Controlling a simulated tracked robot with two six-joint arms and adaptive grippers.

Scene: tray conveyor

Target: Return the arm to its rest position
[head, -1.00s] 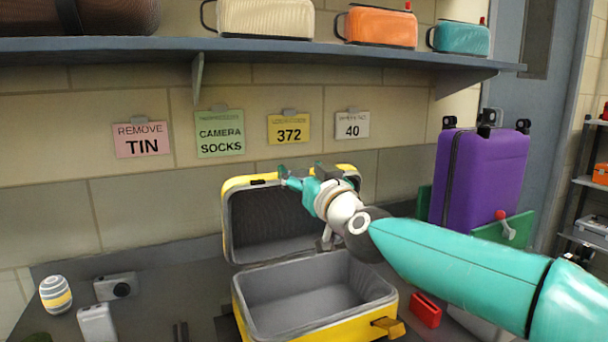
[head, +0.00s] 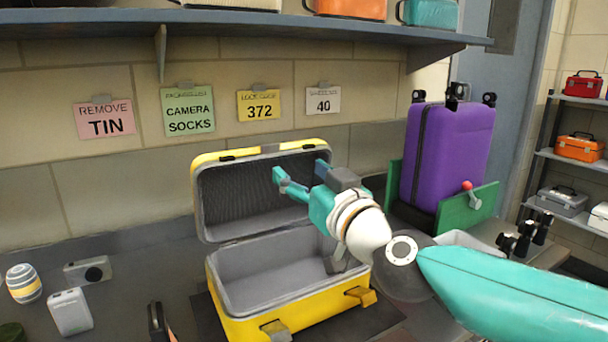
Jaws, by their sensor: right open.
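My right arm comes in from the right, teal with a white and grey wrist. My right gripper (head: 301,176) is open and empty, with its two teal fingers spread in front of the raised lid. It is above the open yellow suitcase (head: 288,325), whose grey inside looks empty where it shows. The arm hides part of the case's right side. My left gripper is not in view.
A striped rolled item (head: 23,283), a camera (head: 88,270) and a white box-like device (head: 69,311) lie on the counter at left. A purple suitcase (head: 448,155) stands at right by a green panel (head: 480,209). A shelf (head: 230,27) hangs above.

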